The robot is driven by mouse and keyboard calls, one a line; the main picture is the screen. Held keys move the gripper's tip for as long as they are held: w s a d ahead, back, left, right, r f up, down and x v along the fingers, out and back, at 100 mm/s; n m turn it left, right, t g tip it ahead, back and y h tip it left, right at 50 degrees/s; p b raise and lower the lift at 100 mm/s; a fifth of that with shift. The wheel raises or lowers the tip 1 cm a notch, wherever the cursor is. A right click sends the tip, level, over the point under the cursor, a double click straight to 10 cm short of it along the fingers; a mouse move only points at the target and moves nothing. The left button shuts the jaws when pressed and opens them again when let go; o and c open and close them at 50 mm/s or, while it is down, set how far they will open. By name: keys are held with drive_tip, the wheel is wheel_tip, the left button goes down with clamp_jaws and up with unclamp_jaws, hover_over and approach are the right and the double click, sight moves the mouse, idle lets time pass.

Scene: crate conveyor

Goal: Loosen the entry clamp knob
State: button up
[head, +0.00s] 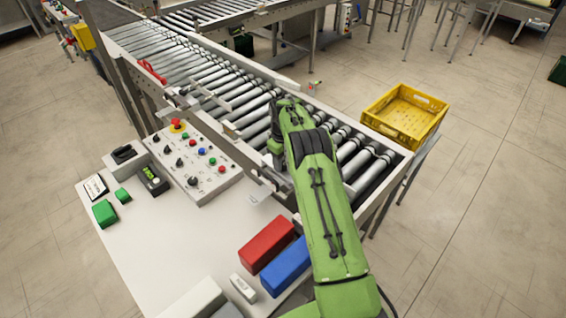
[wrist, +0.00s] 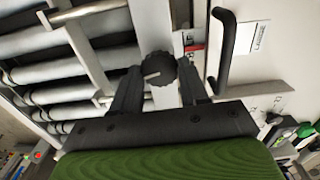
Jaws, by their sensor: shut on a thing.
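The entry clamp knob (wrist: 159,68) is a dark, ridged round knob with a pale pointer line, in the upper middle of the wrist view. My gripper (wrist: 160,85) is shut on it, with one dark finger on each side. In the head view my green arm (head: 325,200) reaches over the table to the conveyor's near rail, and the arm hides the knob and fingertips. A light metal bar runs behind the knob in the wrist view. I cannot tell how far the knob is turned.
The roller conveyor (head: 205,75) lies beyond the table. A control panel (head: 192,165) with buttons stands left of my arm. Red (head: 267,244) and blue (head: 286,266) boxes lie close to the arm. A yellow crate (head: 405,114) is at right. A black handle (wrist: 226,50) is right of the knob.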

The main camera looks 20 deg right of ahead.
drive_tip(key=n+b, duration=0.1)
drive_tip(key=n, duration=0.2)
drive_tip(key=shift+n, duration=0.3)
drive_tip(key=n, duration=0.3)
drive_tip(key=shift+n, duration=0.3)
drive_tip(key=n, duration=0.4)
drive_tip(key=shift+n+b, duration=0.3)
drive_tip(key=shift+r+n, duration=0.1)
drive_tip(key=shift+n, duration=1.6)
drive_tip(key=o, duration=1.1)
drive_tip(key=shift+c, duration=0.2)
